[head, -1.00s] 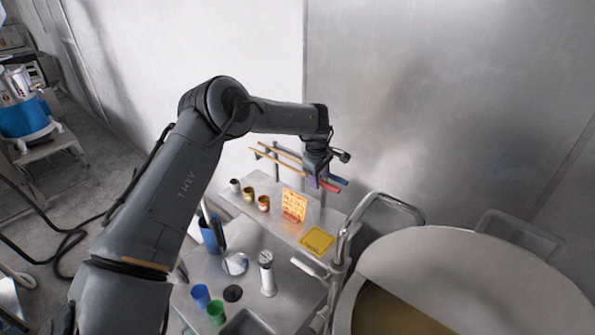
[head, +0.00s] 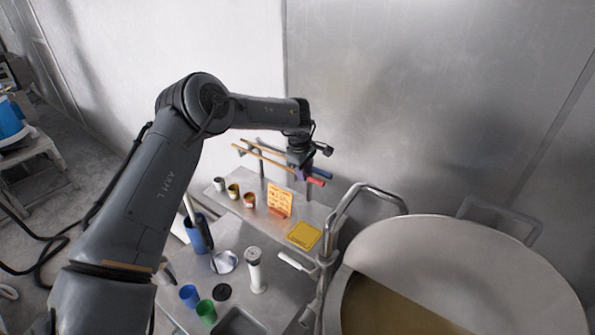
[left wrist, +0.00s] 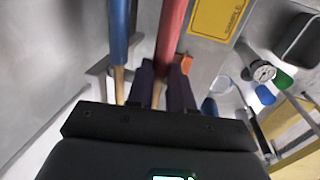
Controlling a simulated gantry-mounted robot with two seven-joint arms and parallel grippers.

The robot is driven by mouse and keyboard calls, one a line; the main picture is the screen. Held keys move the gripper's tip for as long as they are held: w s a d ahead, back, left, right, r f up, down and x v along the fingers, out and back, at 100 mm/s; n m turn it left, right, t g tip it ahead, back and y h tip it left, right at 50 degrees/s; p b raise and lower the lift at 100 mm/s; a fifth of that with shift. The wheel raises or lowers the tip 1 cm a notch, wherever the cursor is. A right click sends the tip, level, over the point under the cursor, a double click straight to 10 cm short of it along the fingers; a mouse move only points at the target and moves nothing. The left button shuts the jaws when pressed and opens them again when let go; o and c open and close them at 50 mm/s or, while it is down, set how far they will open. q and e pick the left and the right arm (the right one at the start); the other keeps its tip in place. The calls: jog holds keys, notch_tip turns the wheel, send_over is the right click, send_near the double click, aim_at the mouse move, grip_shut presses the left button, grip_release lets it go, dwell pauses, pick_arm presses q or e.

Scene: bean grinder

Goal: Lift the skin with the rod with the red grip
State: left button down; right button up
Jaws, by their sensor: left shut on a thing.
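The rod with the red grip (head: 316,181) lies across a rack over the back shelf, its wooden shaft pointing left. My left gripper (head: 299,171) is shut on this rod near its grip. In the left wrist view, the dark fingers (left wrist: 165,92) sit on both sides of the wooden shaft just behind the red grip (left wrist: 171,35). A second rod with a blue grip (head: 323,174) lies parallel beside it, outside the fingers. A round vat (head: 470,275) at lower right holds a tan surface (head: 390,308). I cannot tell a separate skin on it.
A curved metal pipe (head: 345,208) stands between rack and vat. On the shelf are small cups (head: 234,190), an orange card (head: 279,200) and a yellow sign (head: 304,235). Blue (head: 189,295) and green (head: 206,311) cups and a white cylinder (head: 255,270) stand on the counter.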

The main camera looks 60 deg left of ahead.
pick_arm(q)
notch_tip(320, 180, up, 28)
jog(key=p, duration=0.7)
jog(key=shift+p, duration=0.35)
